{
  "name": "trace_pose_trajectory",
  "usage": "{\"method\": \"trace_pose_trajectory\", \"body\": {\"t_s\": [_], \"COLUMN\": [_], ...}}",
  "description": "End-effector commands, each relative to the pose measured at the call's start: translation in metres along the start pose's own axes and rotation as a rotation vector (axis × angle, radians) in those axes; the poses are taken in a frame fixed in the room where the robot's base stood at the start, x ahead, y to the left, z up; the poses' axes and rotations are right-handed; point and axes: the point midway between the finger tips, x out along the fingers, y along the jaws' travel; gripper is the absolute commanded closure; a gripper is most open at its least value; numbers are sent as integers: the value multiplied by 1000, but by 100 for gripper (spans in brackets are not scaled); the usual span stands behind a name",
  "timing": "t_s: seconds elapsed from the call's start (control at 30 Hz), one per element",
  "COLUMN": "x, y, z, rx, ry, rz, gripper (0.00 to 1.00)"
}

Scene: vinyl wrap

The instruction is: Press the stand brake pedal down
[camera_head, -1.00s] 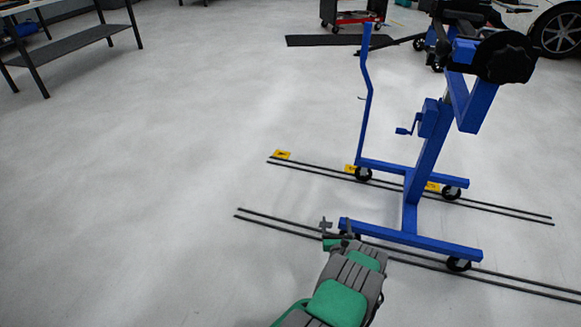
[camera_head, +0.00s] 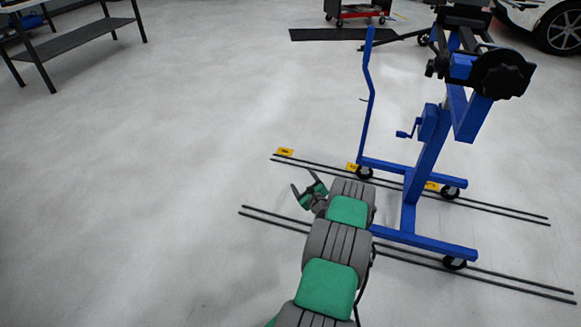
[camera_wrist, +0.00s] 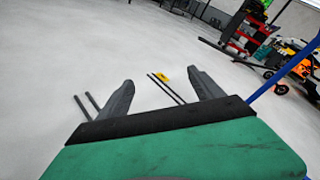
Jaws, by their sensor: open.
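The blue wheeled stand (camera_head: 425,165) stands on the floor at the right of the head view, its base bars on black casters. My gripper (camera_head: 305,188) is at the left of the stand's base, above the floor between the two pairs of rails. It is open and empty, with its two fingers spread, and apart from the stand. A blue bar of the stand (camera_wrist: 285,75) crosses the right edge there.
Dark rail pairs (camera_head: 500,281) run along the floor under the casters. Yellow markers (camera_head: 285,152) lie by the far rails. A shelf table (camera_head: 75,40) stands at the far left, a red cart (camera_head: 358,14) at the back. The floor at left is clear.

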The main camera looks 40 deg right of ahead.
Motion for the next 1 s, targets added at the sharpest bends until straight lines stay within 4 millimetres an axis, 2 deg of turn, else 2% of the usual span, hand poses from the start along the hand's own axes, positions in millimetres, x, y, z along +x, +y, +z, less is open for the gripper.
{"method": "trace_pose_trajectory", "body": {"t_s": [0.03,0.1,0.3,0.43,0.87,0.97,1.0], "x": [3,6,12,13,14,16,16], "y": [-2,-1,3,5,5,3,2], "z": [16,32,67,75,79,110,134], "rx": [-31,-74,-174,-205,-215,-279,-334], "ry": [-4,-7,-15,-16,-18,-31,-40], "rz": [20,48,111,131,136,172,202], "gripper": [24,24,24,24,24,24,24]}}
